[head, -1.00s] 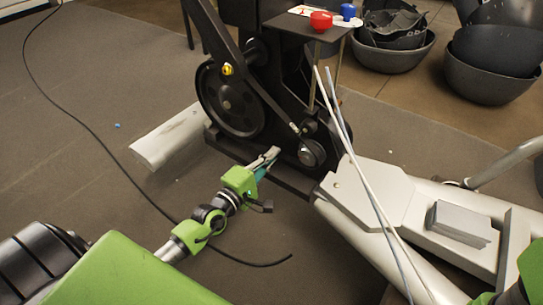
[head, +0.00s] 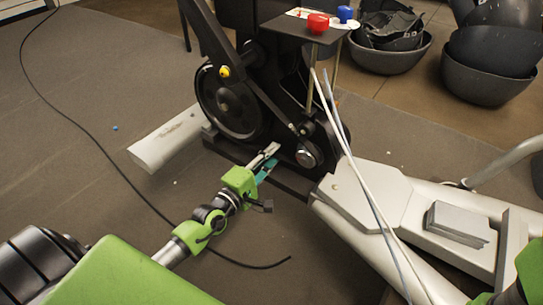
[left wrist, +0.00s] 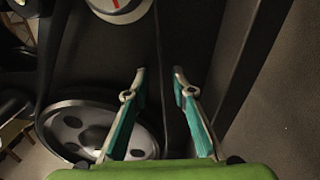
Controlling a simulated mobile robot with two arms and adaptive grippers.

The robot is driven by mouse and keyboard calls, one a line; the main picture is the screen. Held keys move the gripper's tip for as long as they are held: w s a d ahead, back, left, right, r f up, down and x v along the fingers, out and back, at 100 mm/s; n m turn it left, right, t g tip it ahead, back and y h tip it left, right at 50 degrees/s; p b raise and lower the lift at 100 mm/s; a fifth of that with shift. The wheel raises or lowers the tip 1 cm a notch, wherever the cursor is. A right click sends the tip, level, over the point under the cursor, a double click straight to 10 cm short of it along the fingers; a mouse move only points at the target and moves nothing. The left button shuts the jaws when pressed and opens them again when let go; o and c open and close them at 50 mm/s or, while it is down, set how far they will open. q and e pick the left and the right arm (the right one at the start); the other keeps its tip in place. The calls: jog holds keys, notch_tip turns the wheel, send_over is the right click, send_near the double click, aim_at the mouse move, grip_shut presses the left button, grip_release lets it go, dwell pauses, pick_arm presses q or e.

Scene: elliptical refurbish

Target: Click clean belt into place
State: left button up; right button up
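An elliptical's drive side shows a large black wheel (head: 228,103) and a small silver-faced pulley (head: 309,154). In the left wrist view a grey wheel with holes (left wrist: 90,130) is at lower left, and a round part with a red mark (left wrist: 118,6) is at the top. I cannot clearly pick out the belt in either view. My left gripper (head: 268,160) is in front of the machine's lower black frame, left of the small pulley. In the left wrist view its teal fingers (left wrist: 158,75) are apart, with nothing visibly held between them. My right gripper is out of view.
A black shelf (head: 308,28) holds a red item (head: 318,22) and a blue item (head: 345,13). Thin rods (head: 345,140) lean across the white frame (head: 365,195). Dark bowls (head: 490,75) stand at the upper right. A black cable (head: 105,150) crosses the floor at left.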

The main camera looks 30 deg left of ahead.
pick_arm(q)
jog(key=shift+s+a+f, duration=0.1)
jog(key=shift+s, duration=0.45)
jog(key=s+a, duration=0.1)
jog(key=s, duration=0.9)
jog(key=shift+s+a, duration=0.2)
jog(key=shift+s, duration=0.2)
